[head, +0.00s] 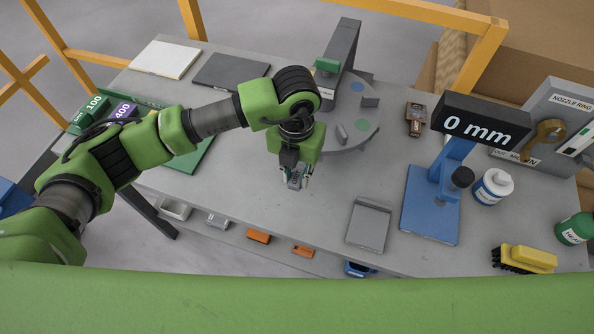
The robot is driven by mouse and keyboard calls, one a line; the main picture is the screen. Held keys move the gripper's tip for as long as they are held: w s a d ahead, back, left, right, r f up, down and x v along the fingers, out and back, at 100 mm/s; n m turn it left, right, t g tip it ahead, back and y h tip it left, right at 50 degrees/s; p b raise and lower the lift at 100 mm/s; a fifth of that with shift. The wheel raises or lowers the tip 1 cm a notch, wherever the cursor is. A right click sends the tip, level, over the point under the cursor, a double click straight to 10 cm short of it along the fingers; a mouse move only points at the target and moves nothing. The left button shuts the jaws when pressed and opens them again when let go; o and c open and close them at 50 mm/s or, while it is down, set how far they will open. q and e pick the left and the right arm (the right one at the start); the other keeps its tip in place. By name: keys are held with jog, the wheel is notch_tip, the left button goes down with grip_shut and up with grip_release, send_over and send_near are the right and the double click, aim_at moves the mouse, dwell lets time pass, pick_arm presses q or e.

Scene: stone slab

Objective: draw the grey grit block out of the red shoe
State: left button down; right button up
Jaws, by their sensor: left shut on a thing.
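My left gripper (297,182) points down over the middle of the grey stone slab (350,185). It is shut on a small grey piece, which looks like the grey grit block; the fingers cover most of it. I cannot tell whether the piece touches the slab. No clearly red shoe shows. A small reddish-brown object (415,118) lies apart from the gripper, to the right and farther back; I cannot tell whether it is the shoe. My right gripper is not in view.
A grey round plate (342,137) with a post stands behind the gripper. Bare slab surrounds the gripper's front.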

pick_arm(q)
jog(key=shift+s+a+p, duration=0.1)
jog(key=shift+s+a, duration=0.15)
jog(key=shift+s, duration=0.45)
jog(key=shift+s+a+p, duration=0.1)
jog(key=shift+s+a, duration=0.15)
jog(key=shift+s, duration=0.5)
jog(key=shift+s+a+p, duration=0.1)
jog(key=shift+s+a, duration=0.15)
jog(key=shift+s, duration=0.45)
jog(key=shift+r, duration=0.1)
jog(key=shift+s+a+r+p, duration=0.1)
jog(key=shift+s+r+p, duration=0.25)
jog(key=shift+r, duration=0.05)
jog(key=shift+s+a+r+p, duration=0.2)
jog(key=shift+s+r+p, duration=0.15)
jog(key=shift+s+r, duration=0.25)
jog(key=shift+s+a+r+p, duration=0.15)
jog(key=shift+s+r+p, duration=0.15)
jog(key=shift+s+r, duration=0.2)
